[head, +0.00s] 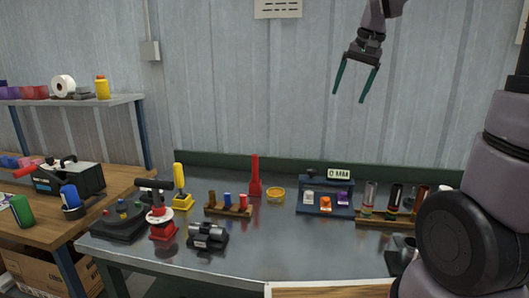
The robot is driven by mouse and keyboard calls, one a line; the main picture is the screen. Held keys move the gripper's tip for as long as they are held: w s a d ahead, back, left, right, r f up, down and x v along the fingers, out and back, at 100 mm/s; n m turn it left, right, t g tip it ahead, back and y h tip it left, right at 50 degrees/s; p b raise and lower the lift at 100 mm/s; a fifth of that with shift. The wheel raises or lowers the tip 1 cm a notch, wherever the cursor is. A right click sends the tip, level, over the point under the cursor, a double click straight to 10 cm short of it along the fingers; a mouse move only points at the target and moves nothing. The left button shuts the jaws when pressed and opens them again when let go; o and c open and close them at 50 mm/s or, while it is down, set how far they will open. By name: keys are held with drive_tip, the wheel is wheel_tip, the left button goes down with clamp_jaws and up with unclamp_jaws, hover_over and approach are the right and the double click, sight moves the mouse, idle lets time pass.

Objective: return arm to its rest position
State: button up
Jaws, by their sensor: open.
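My gripper (354,82) hangs at the upper right of the head view. Its two green fingers point down and stand apart. Nothing is between them. It is well above the metal workbench (290,251), in front of the corrugated wall, and touches nothing. Part of my arm rises at the right edge and hides the bench's right end. The joints between that part and the gripper are mostly out of frame.
On the bench stand a blue rack (325,198) marked 0 MM, a wooden tube holder (378,217), a red upright tool (255,178), a yellow bowl (276,195) and a red-based device (162,228). A wooden table (60,229) and shelf (120,100) stand left. The bench's front middle is clear.

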drive_tip(key=s+d+t, duration=0.1)
drive_tip(key=s+t, duration=0.2)
drive_tip(key=s, duration=1.6)
drive_tip(key=shift+s, duration=0.2)
drive_tip(key=shift+r, duration=0.1)
idle(1.4)
